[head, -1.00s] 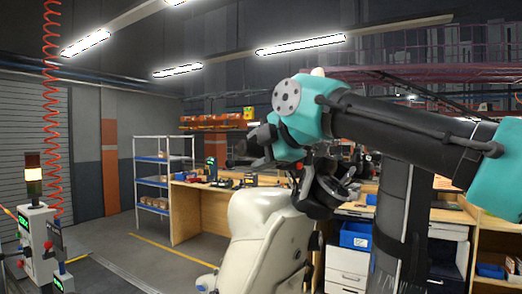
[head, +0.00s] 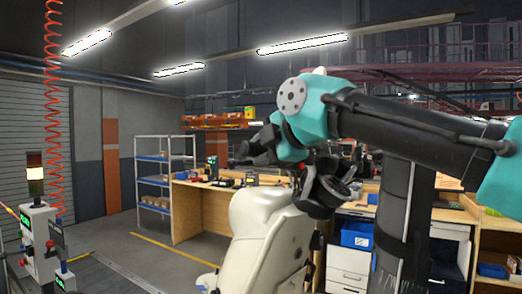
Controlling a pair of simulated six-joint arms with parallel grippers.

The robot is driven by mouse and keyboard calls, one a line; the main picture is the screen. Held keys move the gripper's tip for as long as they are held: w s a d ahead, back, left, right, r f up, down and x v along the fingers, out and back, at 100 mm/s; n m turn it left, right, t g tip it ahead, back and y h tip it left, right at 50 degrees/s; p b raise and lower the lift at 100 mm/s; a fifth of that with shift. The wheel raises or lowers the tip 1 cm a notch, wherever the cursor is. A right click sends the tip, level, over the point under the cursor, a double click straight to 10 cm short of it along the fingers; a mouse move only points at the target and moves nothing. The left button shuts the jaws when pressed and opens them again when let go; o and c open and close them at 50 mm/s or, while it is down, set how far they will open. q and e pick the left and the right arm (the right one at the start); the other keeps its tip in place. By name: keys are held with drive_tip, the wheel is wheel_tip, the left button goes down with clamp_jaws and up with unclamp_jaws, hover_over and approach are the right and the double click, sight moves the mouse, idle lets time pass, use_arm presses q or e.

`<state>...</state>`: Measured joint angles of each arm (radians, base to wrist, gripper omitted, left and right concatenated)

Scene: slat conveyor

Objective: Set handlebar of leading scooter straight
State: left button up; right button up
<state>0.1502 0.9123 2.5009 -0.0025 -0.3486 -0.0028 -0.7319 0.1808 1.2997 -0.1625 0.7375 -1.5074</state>
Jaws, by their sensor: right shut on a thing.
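The cream scooter (head: 262,238) stands in the lower middle of the head view, partly cut off at the bottom. Dark handlebar parts (head: 332,188) show above and to the right of its cream body, under my teal wrist. My right gripper (head: 243,157) is at the end of my arm, left of the wrist and above the scooter. It is shut on the handlebar; the contact is small and dark, and the wrist hides much of the bar. I cannot tell the bar's exact angle. My left gripper is out of view.
A wooden workbench (head: 195,212) with tools and small boxes stands behind the scooter. A shelf rack (head: 152,180) is further back. A signal-light post (head: 36,225) stands at the left. Drawers and a blue bin (head: 357,235) are at the right.

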drive_tip(key=shift+s+d+f+n+y, duration=0.2)
drive_tip(key=shift+s+d+f+n, duration=0.2)
drive_tip(key=shift+s, duration=0.2)
drive_tip(key=shift+s+d+f+n+y, duration=0.2)
drive_tip(key=shift+s+d+f+n, duration=0.15)
drive_tip(key=shift+s+d, duration=0.15)
drive_tip(key=shift+s+g, duration=0.1)
drive_tip(key=shift+g, duration=0.2)
drive_tip(key=shift+s+d+f+n+g+y, duration=0.4)
drive_tip(key=shift+s+d+f+n, duration=0.4)
drive_tip(key=shift+s+d, duration=0.3)
drive_tip(key=shift+s+d+f+n+g+y, duration=0.3)
drive_tip(key=shift+s+d+f+n+g, duration=0.2)
drive_tip(key=shift+s+d+f+n, duration=0.55)
drive_tip(key=shift+d+r, duration=0.15)
